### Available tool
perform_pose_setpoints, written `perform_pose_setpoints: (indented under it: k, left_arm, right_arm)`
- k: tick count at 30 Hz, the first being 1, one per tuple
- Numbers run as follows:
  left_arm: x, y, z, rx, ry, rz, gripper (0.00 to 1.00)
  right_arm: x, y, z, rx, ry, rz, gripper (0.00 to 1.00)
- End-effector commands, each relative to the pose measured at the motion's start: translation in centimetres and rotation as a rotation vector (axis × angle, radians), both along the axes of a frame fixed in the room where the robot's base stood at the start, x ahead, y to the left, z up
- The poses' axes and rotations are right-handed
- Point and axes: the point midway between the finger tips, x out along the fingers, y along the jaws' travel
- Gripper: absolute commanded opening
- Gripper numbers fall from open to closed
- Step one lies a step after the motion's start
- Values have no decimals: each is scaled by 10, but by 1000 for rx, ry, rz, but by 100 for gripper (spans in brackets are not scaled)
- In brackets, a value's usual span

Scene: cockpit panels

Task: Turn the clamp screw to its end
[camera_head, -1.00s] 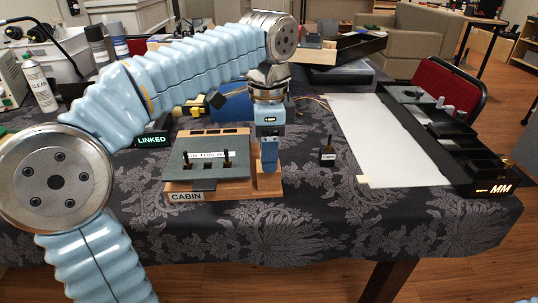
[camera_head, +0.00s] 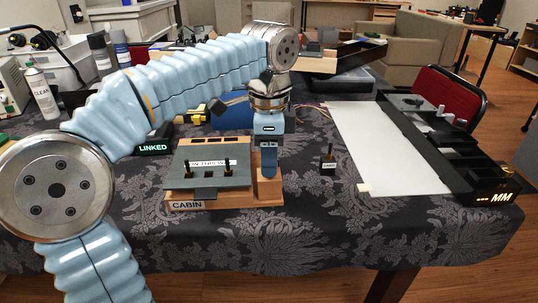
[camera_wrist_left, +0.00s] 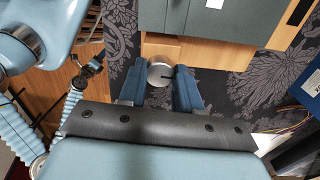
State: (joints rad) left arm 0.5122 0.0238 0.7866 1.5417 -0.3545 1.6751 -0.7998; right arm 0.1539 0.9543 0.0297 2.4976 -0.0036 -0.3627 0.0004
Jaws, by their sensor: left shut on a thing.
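The clamp screw shows as a round silver knob (camera_wrist_left: 160,76) with a dark slot, at the edge of a wooden base, in the left wrist view. The board has a grey panel (camera_head: 205,178) with small black levers. My right gripper is out of view.
A LINKED sign (camera_head: 153,148) stands behind the board. A small black switch (camera_head: 328,160) stands to its right. Further right are a white sheet (camera_head: 385,150) and a black tray with an MM display (camera_head: 497,198). The cloth in front of the board is clear.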

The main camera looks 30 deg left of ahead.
Motion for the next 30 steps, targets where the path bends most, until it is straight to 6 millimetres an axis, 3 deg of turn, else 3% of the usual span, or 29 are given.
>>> perform_pose_setpoints:
  k: [18,30]
  left_arm:
    - [0,-1,2,1,-1,-534,3]
    - [0,-1,0,1,-1,-913,3]
  right_arm:
    - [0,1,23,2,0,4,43]
    - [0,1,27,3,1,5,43]
